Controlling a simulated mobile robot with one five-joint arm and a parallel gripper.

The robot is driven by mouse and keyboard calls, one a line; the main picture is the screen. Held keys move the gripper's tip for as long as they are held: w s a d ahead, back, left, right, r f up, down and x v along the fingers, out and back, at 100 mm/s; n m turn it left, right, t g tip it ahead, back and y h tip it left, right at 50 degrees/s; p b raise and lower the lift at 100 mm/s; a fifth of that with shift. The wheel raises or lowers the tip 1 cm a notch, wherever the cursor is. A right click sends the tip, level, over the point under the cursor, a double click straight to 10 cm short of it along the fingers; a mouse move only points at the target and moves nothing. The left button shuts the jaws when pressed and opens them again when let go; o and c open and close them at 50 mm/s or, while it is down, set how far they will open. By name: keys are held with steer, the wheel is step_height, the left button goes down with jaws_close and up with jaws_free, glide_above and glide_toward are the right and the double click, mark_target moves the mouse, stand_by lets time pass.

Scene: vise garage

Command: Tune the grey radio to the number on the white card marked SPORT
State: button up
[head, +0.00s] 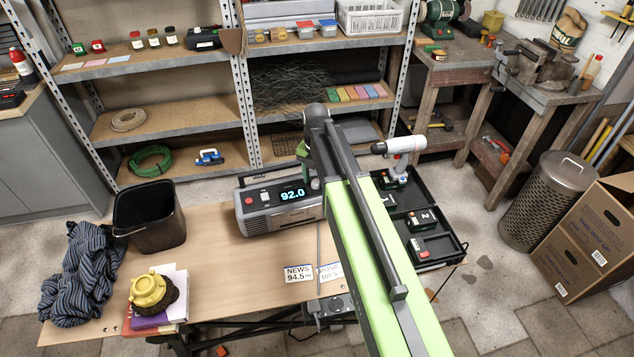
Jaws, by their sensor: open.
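The grey radio (282,218) stands on the wooden workbench, and its lit display (292,195) reads 92.0. A red button and a small dial show left of the display. My arm covers the radio's right end. My gripper (309,178) points down beside the radio's upper right; it is open, but its fingertips are mostly hidden and I cannot tell whether they touch the radio. A white card (299,273) reads NEWS 94.5. A second card (329,271), partly behind my arm, reads MUSIC, with its number starting 107. No card marked SPORT is in view.
A black bucket (150,217), a striped cloth (78,275) and books (160,312) with a yellow-topped object are on the left. A black case (411,205) with a drill (398,158) lies open on the right. Bare bench lies in front of the radio.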

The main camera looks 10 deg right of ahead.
steer(key=shift+d, duration=0.1)
jaws_close()
steer(key=shift+m, duration=0.3)
